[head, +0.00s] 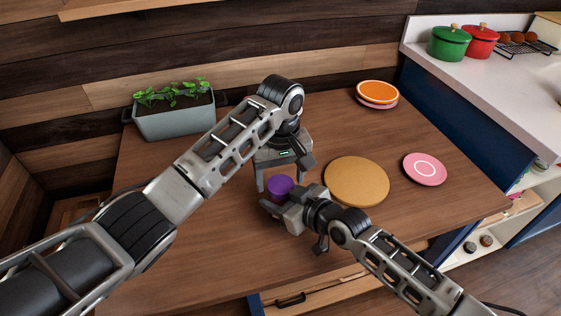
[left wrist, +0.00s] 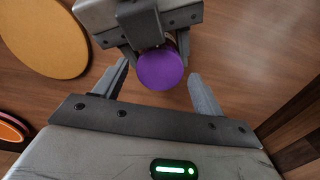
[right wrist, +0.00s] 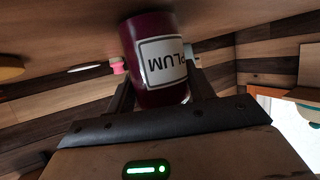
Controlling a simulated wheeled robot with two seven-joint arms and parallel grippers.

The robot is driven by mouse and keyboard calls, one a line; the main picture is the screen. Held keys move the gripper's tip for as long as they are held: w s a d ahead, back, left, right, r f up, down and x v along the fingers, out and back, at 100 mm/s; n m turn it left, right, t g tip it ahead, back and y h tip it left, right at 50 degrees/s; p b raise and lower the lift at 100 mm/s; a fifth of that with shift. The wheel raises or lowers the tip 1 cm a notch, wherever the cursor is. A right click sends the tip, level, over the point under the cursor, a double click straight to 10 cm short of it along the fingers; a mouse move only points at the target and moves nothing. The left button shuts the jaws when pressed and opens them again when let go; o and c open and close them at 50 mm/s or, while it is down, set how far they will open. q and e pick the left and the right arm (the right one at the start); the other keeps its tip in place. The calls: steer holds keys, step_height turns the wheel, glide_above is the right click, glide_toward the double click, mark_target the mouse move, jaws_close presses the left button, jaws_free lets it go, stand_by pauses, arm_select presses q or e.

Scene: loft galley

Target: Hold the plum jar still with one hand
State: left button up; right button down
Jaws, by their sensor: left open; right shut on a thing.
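The plum jar has a round purple lid (head: 280,186) and stands upright on the wooden table. In the right wrist view the dark red jar (right wrist: 150,45) shows a white label reading PLUM, upside down in the picture. My right gripper (head: 287,198) is shut on the jar's body from the front right. My left gripper (head: 281,176) is open above the jar and points down. In the left wrist view its fingers lie on either side of the purple lid (left wrist: 160,69), with gaps between them and the lid.
A round cork mat (head: 357,181) lies right of the jar, with a pink plate (head: 425,169) beyond it. Stacked plates (head: 377,92) sit at the back. A planter (head: 174,115) stands at the back left. The table's front left is clear.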

arm_select(q)
steer(key=shift+f, duration=0.55)
steer(key=c, duration=1)
steer(key=m, duration=0.3)
steer(key=o, duration=1.1)
steer(key=shift+c, duration=0.2)
